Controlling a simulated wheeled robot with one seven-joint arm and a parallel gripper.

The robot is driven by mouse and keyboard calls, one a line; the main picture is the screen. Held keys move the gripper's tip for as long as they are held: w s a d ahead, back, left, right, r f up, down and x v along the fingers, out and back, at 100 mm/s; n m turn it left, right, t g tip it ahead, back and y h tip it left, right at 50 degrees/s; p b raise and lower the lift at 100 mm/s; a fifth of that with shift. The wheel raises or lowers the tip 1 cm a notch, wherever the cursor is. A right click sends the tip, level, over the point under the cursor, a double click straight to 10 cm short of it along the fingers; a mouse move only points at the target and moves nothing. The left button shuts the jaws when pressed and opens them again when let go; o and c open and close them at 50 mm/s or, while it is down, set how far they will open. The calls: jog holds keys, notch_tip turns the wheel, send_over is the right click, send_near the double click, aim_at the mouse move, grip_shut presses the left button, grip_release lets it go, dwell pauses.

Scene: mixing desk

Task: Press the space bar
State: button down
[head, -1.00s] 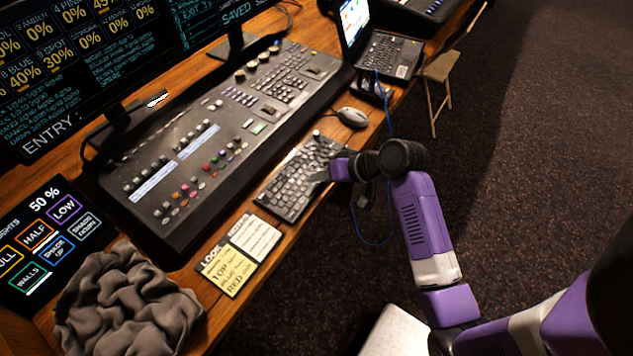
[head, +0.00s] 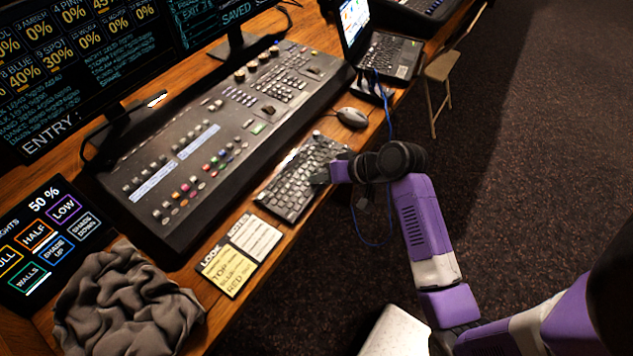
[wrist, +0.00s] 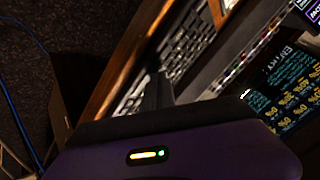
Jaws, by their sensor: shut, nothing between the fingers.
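A dark keyboard (head: 297,185) lies on the wooden desk near its front edge, in front of the mixing console. It also shows in the wrist view (wrist: 190,45), beyond my gripper. My gripper (head: 321,179) is shut and empty, with its fingertips over the right front side of the keyboard. In the wrist view the dark shut fingers (wrist: 158,92) point at the keyboard's near edge. I cannot tell whether the fingertips touch the keys. The space bar is not clear in either view; the gripper may cover it.
A grey mouse (head: 352,117) lies beyond the keyboard, and note cards (head: 240,255) lie on its near side. The console (head: 215,140) stands behind it. A crumpled grey cloth (head: 125,305) is at lower left. A blue cable (head: 388,130) hangs over the desk edge near my wrist.

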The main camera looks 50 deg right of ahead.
aim_at(320, 185)
jog(key=shift+r, duration=0.1)
jog(key=shift+r+p, duration=0.65)
jog(key=shift+p, duration=0.25)
notch_tip(320, 185, up, 5)
jog(key=p, duration=0.5)
dwell(0.6)
